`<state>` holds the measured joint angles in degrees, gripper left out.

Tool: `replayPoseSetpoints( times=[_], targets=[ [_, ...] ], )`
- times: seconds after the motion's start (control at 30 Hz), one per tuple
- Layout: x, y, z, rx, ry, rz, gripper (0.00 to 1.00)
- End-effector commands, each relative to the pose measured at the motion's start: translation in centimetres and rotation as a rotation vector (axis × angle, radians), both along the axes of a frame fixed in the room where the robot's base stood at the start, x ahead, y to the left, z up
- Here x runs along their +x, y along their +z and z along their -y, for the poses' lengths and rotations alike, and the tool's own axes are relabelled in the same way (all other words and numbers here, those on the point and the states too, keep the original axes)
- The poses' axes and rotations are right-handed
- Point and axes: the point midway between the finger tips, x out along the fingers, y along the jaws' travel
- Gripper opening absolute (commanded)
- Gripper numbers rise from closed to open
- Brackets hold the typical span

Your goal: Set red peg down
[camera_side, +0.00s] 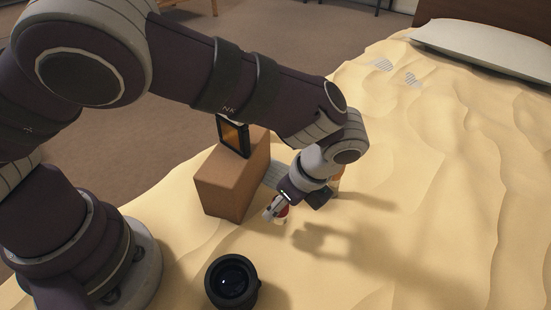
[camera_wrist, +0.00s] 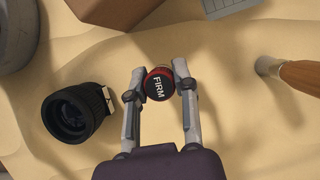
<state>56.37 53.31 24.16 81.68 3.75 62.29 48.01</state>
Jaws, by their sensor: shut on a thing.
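The red peg (camera_wrist: 159,84) is a short round piece with a red rim and a dark end marked "FIRM". My gripper (camera_wrist: 159,82) is shut on it, with one finger on each side, in the wrist view. In the side view a bit of the red peg (camera_side: 284,212) shows at the fingers of my gripper (camera_side: 275,209), largely hidden by them. The gripper's shadow falls on the bed to the right, apart from the fingers. I cannot tell how far the peg is above the sheet.
A black lens (camera_side: 232,281) stands on the rumpled sheet in front. A cardboard box (camera_side: 224,186) with a black-framed orange panel (camera_side: 233,136) on it is to the left. A brown cylindrical thing (camera_wrist: 301,77) is at the right. A grey ridged piece (camera_wrist: 219,7) lies beyond the peg.

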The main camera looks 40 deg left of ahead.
Motion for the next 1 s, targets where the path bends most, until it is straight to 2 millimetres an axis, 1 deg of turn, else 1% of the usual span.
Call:
replayPoseSetpoints(
  times=[0.03, 0.1, 0.2, 0.53, 0.57, 0.73, 0.77, 1.0],
  targets=[
    [0.3, -0.4, 0.1, 0.001, -0.001, -0.001, 0.00],
    [0.2, -2.0, 0.1, 0.003, -0.001, -0.004, 0.00],
    [0.2, -3.4, 0.1, 0.001, 0.000, -0.002, 0.00],
    [0.2, -3.8, 0.1, -0.001, 0.000, 0.001, 0.00],
    [0.2, -3.8, 0.1, -0.001, 0.000, 0.001, 0.27],
    [0.2, -3.8, 0.2, -0.001, 0.000, 0.001, 0.49],
    [0.2, -3.8, 0.2, -0.001, 0.000, 0.001, 0.52],
    [0.2, -3.7, 0.2, -0.002, 0.000, 0.001, 0.52]
  ],
)
